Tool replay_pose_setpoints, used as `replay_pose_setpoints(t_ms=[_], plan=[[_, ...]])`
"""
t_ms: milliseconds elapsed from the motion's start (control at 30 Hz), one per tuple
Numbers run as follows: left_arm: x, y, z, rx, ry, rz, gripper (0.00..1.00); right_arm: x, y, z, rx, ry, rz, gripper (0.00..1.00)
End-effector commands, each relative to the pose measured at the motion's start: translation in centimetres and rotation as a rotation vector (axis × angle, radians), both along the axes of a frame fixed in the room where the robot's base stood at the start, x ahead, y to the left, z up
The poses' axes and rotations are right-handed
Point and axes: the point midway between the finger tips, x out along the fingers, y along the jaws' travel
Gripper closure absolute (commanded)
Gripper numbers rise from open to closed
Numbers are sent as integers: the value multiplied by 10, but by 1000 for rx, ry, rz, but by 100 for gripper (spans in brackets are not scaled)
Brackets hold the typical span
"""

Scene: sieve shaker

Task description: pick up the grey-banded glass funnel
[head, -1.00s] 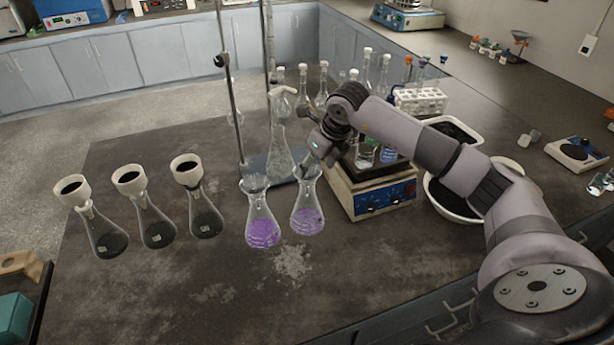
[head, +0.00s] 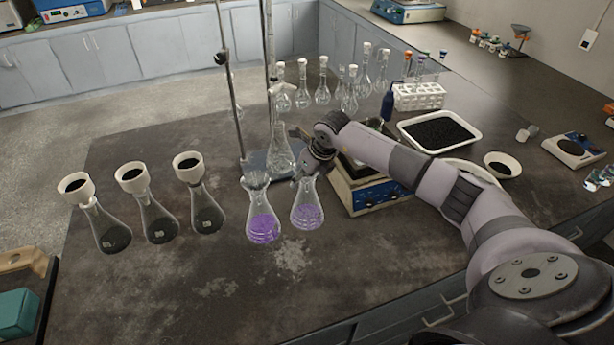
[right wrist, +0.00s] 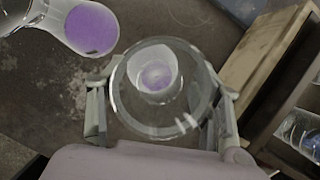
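Two conical flasks with purple contents stand near the middle of the table, a left one (head: 263,228) and a right one (head: 307,214). A glass funnel (head: 256,180) sits in the left flask's neck. My right gripper (head: 308,172) is at the mouth of the right flask and hides most of what is there. In the right wrist view a clear round glass funnel (right wrist: 160,88) lies between my two spread fingers, with purple contents seen through it. The fingers flank it; firm contact is not clear. My left gripper is out of view.
Three dark-filled flasks with white-rimmed funnels (head: 188,163) stand to the left. A stand rod (head: 230,90) and a glass vessel (head: 280,150) are just behind. The front table is clear.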

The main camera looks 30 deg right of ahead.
Motion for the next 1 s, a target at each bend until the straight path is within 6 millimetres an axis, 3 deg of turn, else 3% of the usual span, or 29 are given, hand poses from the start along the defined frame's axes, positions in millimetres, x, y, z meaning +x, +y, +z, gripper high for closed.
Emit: replay_pose_setpoints(t_ms=[600, 1000], plan=[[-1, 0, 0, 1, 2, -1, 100, 0, 0, 1, 0, -1, 0, 83], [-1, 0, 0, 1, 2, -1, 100, 0, 0, 1, 0, -2, 0, 85]])
